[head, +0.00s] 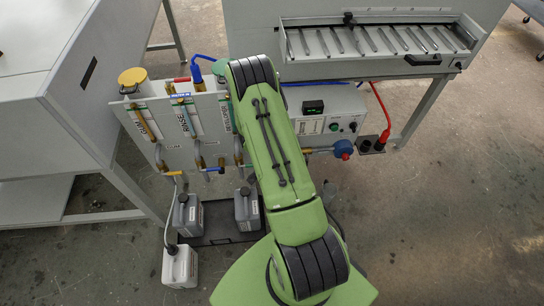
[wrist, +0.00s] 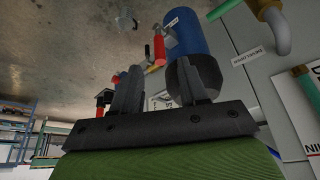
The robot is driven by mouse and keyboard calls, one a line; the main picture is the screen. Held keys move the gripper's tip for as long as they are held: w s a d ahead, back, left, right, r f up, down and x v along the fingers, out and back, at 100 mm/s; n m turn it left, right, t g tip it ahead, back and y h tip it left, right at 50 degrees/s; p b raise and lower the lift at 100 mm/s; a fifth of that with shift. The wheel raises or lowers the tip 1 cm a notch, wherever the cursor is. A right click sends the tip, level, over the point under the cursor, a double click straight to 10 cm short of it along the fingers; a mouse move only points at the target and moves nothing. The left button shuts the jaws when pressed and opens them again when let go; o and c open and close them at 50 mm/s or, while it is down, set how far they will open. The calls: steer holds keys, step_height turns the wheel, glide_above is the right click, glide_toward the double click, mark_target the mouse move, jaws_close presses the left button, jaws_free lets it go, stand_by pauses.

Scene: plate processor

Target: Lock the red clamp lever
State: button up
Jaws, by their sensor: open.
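The red clamp lever (wrist: 158,50) shows in the wrist view as a short red handle just left of a blue cylinder (wrist: 186,36) with a dark end. In the head view a small red piece (head: 181,80) beside the blue-topped fitting (head: 197,72) on the panel looks like the same lever. My gripper (wrist: 158,68) is open, its two dark fingers apart with nothing clearly held between them. The lever appears beyond the fingertips, between them in the picture; contact cannot be told. The right finger overlaps the cylinder's dark end. In the head view my green arm hides the gripper.
The panel (head: 160,150) carries hoses, brass fittings and a yellow-lidded funnel (head: 132,77). Grey canisters (head: 187,214) stand below. A control box (head: 322,122) is to the right. A metal tray (head: 380,42) is at the back. Open floor lies at right.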

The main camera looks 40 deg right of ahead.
steer(key=v, duration=0.7)
steer(key=shift+p, duration=0.45)
